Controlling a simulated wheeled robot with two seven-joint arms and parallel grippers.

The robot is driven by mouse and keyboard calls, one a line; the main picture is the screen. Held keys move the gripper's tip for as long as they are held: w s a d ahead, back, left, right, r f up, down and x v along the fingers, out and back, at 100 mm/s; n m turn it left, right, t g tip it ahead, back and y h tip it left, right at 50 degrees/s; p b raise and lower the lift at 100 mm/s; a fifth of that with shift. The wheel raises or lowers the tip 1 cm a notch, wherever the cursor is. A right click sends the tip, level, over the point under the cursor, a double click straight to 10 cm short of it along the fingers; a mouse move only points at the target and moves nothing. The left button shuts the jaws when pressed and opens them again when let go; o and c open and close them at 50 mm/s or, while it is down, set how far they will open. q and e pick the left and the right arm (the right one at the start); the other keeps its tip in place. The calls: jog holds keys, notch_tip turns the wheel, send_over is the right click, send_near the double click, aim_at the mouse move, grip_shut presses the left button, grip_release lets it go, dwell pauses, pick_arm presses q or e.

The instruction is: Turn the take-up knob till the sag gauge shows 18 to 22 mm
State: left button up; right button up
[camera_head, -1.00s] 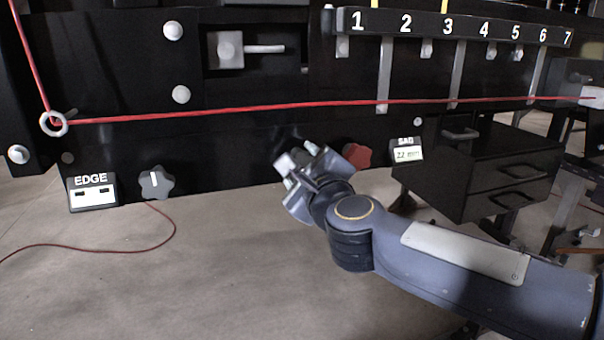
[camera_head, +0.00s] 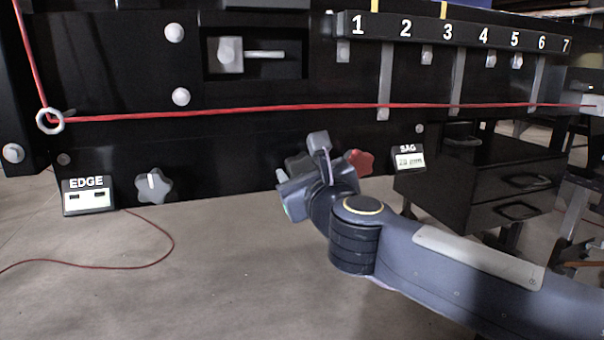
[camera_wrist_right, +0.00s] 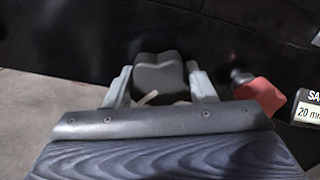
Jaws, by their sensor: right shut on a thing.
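The sag gauge (camera_head: 410,162) sits at the lower right of the black panel and reads about 20 mm; it also reads 20 mm in the right wrist view (camera_wrist_right: 309,112). A dark lobed knob (camera_wrist_right: 158,72), apparently the take-up knob, lies between the two fingers of my right gripper (camera_wrist_right: 162,88). My right gripper (camera_head: 299,161) is shut on it at the panel's lower edge and mostly hides it in the head view. No label on this knob shows. My left gripper is not in view.
A red knob (camera_head: 360,162) is close to the right of my gripper. A grey knob (camera_head: 155,186) and the EDGE display (camera_head: 88,196) are at left. A red cord (camera_head: 250,111) runs across above. A drawer unit (camera_head: 490,190) stands at right.

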dwell(0.3)
jog(key=o, duration=1)
jog(key=p+v, duration=0.1)
jog(key=v, duration=0.7)
jog(key=shift+w, duration=0.1)
